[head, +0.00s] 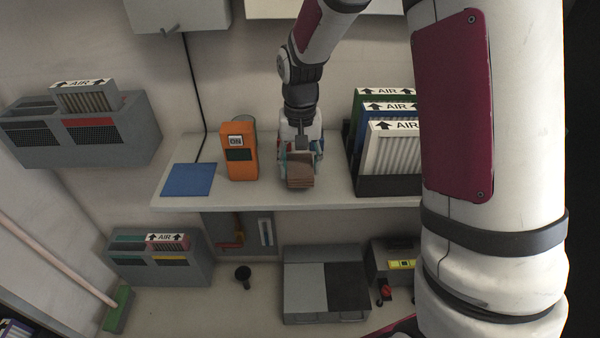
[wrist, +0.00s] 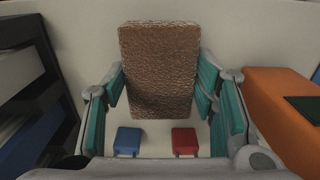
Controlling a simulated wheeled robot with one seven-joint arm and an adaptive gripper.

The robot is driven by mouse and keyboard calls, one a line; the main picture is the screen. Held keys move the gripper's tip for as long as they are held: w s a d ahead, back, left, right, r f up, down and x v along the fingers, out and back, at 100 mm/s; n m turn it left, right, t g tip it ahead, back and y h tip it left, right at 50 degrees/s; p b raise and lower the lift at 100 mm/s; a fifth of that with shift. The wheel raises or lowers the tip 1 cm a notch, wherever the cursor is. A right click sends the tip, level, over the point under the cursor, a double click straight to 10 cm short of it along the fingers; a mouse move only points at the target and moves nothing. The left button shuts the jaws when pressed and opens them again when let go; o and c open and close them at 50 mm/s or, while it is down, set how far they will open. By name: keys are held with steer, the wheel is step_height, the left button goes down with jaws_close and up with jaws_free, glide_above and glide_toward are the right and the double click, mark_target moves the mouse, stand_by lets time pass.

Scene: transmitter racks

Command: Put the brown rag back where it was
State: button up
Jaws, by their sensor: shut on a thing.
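The brown rag (head: 300,171) is a folded, textured brown block. It also fills the upper middle of the wrist view (wrist: 160,70). My gripper (head: 299,160) is shut on it, with teal finger pads at its left and right sides in the wrist view (wrist: 161,88). The rag is over the pale shelf (head: 330,199), between the orange device and the air filter rack. I cannot tell whether it touches the shelf. A blue block (wrist: 127,141) and a red block (wrist: 185,141) show below the rag in the wrist view.
An orange handheld device (head: 240,165) and a blue mat (head: 188,179) are to the left on the shelf. A dark rack (head: 385,187) with AIR filters stands to the right. Below are a grey two-tone box (head: 305,285) and a grey filter bin (head: 150,268).

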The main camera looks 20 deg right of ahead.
mark_target(300, 166)
steer(key=shift+f, duration=1.3)
steer(key=shift+f, duration=0.1)
steer(key=o, duration=1.1)
steer(key=shift+f, duration=0.1)
steer(key=shift+o, duration=0.2)
step_height(300, 166, up, 13)
steer(key=p, duration=0.1)
steer(key=shift+f, duration=0.2)
